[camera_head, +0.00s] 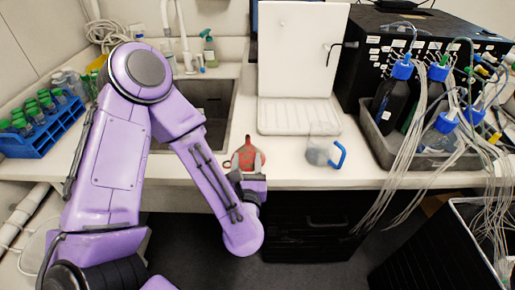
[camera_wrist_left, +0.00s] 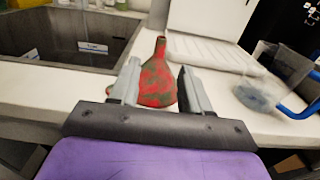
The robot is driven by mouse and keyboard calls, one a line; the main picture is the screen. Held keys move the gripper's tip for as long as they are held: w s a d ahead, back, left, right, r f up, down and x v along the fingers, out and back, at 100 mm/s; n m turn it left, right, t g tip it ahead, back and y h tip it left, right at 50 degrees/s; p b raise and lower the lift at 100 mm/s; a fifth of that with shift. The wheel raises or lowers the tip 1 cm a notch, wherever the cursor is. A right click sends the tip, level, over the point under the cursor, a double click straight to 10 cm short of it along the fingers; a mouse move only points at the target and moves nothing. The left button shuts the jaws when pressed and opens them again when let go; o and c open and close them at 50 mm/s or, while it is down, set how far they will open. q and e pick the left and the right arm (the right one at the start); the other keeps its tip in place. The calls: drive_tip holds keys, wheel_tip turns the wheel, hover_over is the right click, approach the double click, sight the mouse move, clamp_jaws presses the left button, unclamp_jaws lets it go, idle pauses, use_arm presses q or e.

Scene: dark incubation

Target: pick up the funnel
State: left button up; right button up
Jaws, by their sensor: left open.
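A red funnel (camera_head: 247,155) with dark grey-green patches stands on the white counter, just right of the sink. In the left wrist view the funnel (camera_wrist_left: 157,82) has its narrow stem pointing away and its wide part nearest me. My left gripper (camera_head: 249,178) is at the counter's front edge, just in front of the funnel. In the wrist view its two fingers (camera_wrist_left: 157,88) are apart, one on each side of the funnel's wide part as seen from there. Contact does not show. The gripper hides the funnel's lower part in the head view. My right gripper is not in view.
A clear jug with a blue handle (camera_head: 322,148) stands right of the funnel. A white drying rack (camera_head: 298,117) is behind. The sink (camera_head: 213,110) lies to the left. A blue tube rack (camera_head: 42,128) is far left. A grey tray (camera_head: 385,150) with several bottles and tubing is right.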

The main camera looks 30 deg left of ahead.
sight(247, 138)
use_arm(q)
drive_tip(key=b, duration=0.1)
drive_tip(key=a+b, duration=0.1)
drive_tip(key=b, duration=0.1)
drive_tip(key=shift+w+a+f+n, duration=0.1)
drive_tip(key=shift+w+f+n, duration=0.15)
drive_tip(key=shift+w+n, duration=0.05)
drive_tip(key=shift+w+a+r, duration=0.25)
drive_tip(key=shift+w+a, duration=0.15)
drive_tip(key=shift+w, duration=0.25)
drive_tip(key=w+p, duration=0.1)
drive_tip(key=w+a+r+p, duration=0.1)
drive_tip(key=w, duration=0.1)
drive_tip(key=w+a+p, duration=0.1)
drive_tip(key=shift+w+r, duration=0.15)
drive_tip(key=shift+r, duration=0.1)
drive_tip(key=x, duration=0.1)
drive_tip(key=p+x, duration=0.1)
drive_tip(key=shift+w+a+f, duration=0.1)
drive_tip(key=shift+w+f, duration=0.15)
drive_tip(key=shift+w+a+f, duration=0.1)
drive_tip(key=shift+w+f, duration=0.05)
drive_tip(key=shift+w, duration=0.15)
drive_tip(key=c, duration=0.5)
drive_tip(key=shift+s, duration=0.1)
clamp_jaws()
